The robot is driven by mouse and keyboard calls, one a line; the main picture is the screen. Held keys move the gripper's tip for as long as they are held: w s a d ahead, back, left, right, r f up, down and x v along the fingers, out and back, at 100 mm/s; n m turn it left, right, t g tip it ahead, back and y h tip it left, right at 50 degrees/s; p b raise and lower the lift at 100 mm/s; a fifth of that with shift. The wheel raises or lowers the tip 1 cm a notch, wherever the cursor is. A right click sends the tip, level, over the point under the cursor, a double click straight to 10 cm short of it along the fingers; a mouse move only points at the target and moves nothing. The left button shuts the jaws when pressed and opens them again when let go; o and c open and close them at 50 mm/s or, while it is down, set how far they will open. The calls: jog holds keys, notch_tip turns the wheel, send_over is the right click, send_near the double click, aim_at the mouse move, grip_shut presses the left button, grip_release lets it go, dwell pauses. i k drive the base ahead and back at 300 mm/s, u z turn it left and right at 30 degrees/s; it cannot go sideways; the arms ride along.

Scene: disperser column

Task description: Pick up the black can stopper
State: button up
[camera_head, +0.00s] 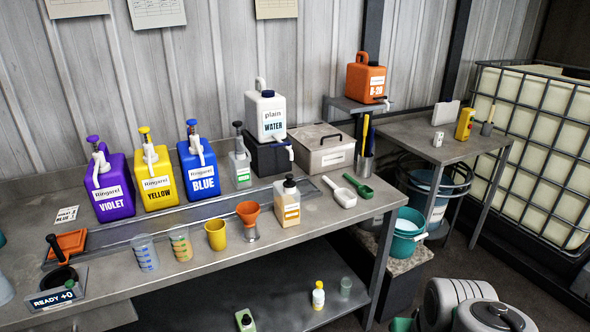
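A cream-coloured can (287,206) with an orange label stands upright near the front of the bench, right of the middle. A small black stopper (289,183) sits on its top. This is the closest match to the black can stopper that I can see, though its details are too small to read. The can's label faces the front, and nothing covers the stopper. My gripper is not in view.
An orange funnel (249,213) and a yellow cup (216,235) stand left of the can. White (339,190) and green (361,187) scoops lie to its right. A grey pump bottle (239,167) and a lidded box (322,152) stand behind. Violet, yellow and blue jugs line the back left.

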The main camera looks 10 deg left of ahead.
aim_at(289, 183)
jog(key=u, duration=0.35)
jog(key=i, duration=0.8)
jog(key=u, duration=0.75)
